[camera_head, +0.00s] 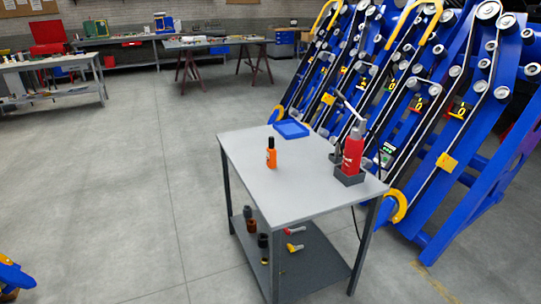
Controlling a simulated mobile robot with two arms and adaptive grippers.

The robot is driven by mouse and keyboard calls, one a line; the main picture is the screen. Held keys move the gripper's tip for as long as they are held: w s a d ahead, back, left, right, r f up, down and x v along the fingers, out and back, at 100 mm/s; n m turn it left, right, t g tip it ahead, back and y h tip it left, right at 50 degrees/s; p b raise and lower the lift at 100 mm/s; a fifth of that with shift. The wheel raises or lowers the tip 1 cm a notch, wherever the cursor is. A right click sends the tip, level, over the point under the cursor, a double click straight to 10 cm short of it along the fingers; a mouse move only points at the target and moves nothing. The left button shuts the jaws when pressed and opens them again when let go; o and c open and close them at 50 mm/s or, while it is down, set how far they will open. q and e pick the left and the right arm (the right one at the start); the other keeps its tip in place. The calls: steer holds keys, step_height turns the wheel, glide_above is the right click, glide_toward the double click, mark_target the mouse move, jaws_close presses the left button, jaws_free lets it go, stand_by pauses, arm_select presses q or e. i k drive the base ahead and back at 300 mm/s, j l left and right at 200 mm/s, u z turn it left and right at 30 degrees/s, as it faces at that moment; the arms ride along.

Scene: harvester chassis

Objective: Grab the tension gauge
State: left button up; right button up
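No object is clearly readable as the tension gauge. A small pale device with green marks (385,155) shows just behind the table's right edge, against the blue chassis; I cannot tell whether it is the gauge. A red tool (352,152) with a thin metal arm on top stands upright in a dark holder (349,178) at the table's right side. An orange bottle with a black cap (271,157) stands upright near the table's middle.
Open floor (120,190) lies to the left. Workbenches (215,42) stand far back.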

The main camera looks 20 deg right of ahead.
mark_target(272, 152)
steer(key=z, duration=0.5)
steer(key=i+j+z, duration=0.15)
steer(key=z, duration=0.2)
steer(key=i+j+z, duration=0.5)
steer(key=z, duration=0.2)
